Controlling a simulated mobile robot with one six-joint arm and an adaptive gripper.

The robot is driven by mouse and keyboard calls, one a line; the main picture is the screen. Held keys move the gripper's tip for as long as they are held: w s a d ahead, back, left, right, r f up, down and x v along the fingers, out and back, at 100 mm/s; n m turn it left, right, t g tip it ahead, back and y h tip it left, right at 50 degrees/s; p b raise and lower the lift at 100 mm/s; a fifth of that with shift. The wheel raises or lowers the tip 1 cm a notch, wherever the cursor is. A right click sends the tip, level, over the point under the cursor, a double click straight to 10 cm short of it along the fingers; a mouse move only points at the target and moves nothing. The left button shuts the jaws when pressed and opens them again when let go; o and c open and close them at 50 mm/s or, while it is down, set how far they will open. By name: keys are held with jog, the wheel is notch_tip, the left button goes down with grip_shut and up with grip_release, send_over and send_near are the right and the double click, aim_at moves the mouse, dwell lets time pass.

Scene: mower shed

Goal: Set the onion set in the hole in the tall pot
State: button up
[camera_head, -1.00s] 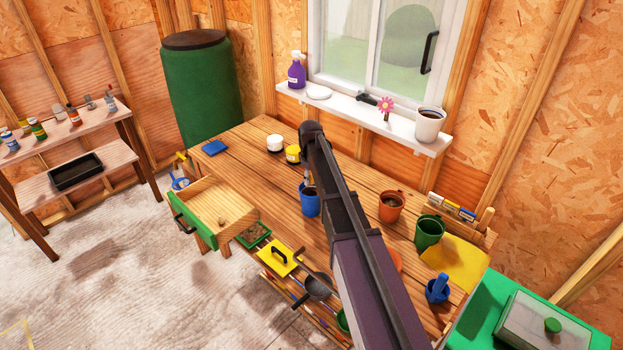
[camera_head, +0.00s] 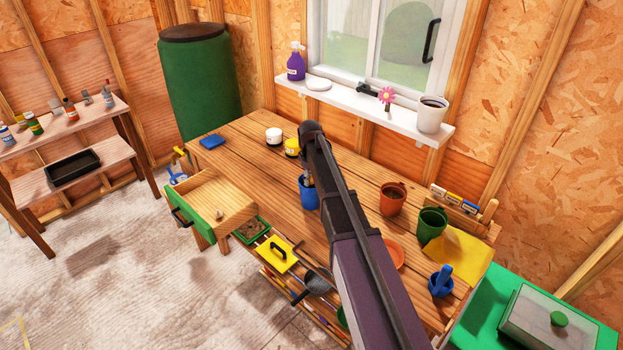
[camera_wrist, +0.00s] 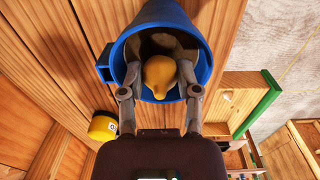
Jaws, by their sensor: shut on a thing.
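The onion set (camera_wrist: 160,75) is a yellow-orange bulb, seen in the wrist view between my fingertips. My gripper (camera_wrist: 159,82) is shut on it, with the fingers at the mouth of the blue pot (camera_wrist: 118,52). Brown soil (camera_wrist: 172,44) shows inside the pot behind the bulb. The bulb and fingers cover the middle of the soil, so I cannot see a hole or tell whether the bulb touches the soil. In the head view the blue pot (camera_head: 309,197) stands on the workbench, with my gripper (camera_head: 309,178) reaching down into it; the onion set is hidden there.
A terracotta pot (camera_head: 392,199), a green pot (camera_head: 432,227) and a blue mortar-like cup (camera_head: 440,281) stand to the right on the bench. White and yellow jars (camera_head: 292,147) stand behind. An open drawer (camera_head: 205,193) sticks out at the left front.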

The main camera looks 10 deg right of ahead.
dwell(0.3)
jog(key=o, duration=0.9)
jog(key=shift+r, duration=0.15)
notch_tip(320, 180, up, 2)
jog(key=shift+r+p, duration=0.1)
jog(key=shift+p, duration=1.15)
jog(key=s+m, duration=0.2)
jog(key=s, duration=0.7)
jog(key=s+m, duration=0.2)
jog(key=s, duration=0.8)
jog(key=s+m, duration=0.3)
jog(key=s, duration=0.7)
jog(key=shift+s+d+f, duration=0.1)
jog(key=shift+d+f, duration=0.05)
jog(key=shift+f, duration=0.1)
